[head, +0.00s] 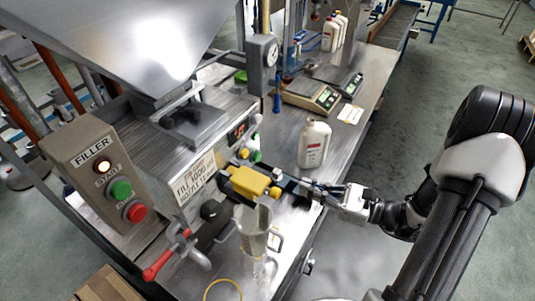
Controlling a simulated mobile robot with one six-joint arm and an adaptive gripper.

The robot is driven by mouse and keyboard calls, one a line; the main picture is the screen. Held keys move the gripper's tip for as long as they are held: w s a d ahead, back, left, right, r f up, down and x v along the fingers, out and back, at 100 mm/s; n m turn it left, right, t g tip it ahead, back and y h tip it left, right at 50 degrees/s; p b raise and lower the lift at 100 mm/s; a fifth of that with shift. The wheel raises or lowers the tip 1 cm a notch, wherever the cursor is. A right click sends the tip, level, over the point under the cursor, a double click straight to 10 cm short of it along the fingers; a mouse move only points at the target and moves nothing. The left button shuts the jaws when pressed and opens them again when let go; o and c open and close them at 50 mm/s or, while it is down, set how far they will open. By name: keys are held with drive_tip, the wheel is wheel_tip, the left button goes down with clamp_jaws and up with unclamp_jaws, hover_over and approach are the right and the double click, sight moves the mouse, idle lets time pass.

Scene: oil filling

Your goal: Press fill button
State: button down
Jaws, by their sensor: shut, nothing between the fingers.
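The grey FILLER control box (100,175) is at the left. It has a lit lamp (104,166), a green START button (121,189) and a red button (135,211). The filling machine's front panel (197,186) has a red display (240,131), and small green and yellow controls (251,155) sit at its right end. I cannot read which control is labelled fill. My gripper (283,184) is shut and empty, pointing left at the front of the machine, just right of a yellow block (249,182). Whether its tips touch anything is unclear.
A clear jug (255,232) stands below the yellow block. A white bottle (314,146) stands behind my gripper. A red-handled valve (170,255) is at the front left. Scales (312,97) and more bottles (333,33) are farther back on the steel bench.

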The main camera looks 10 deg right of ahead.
drive_tip(key=shift+w+d+f+m+t+h, duration=0.2)
drive_tip(key=shift+w+d+f+m+t, duration=0.15)
drive_tip(key=shift+d+m+t, duration=0.15)
drive_tip(key=shift+w+d+f+m+t+h, duration=0.25)
drive_tip(key=shift+w+d+m+t, duration=0.15)
drive_tip(key=shift+d, duration=0.2)
drive_tip(key=shift+a, duration=0.1)
drive_tip(key=b, duration=0.2)
approach(257, 157)
drive_tip(key=w+a+f, duration=0.2)
drive_tip(key=w+a, duration=0.1)
drive_tip(key=w, duration=0.1)
drive_tip(key=shift+x, duration=0.95)
drive_tip(key=shift+w+f, duration=0.15)
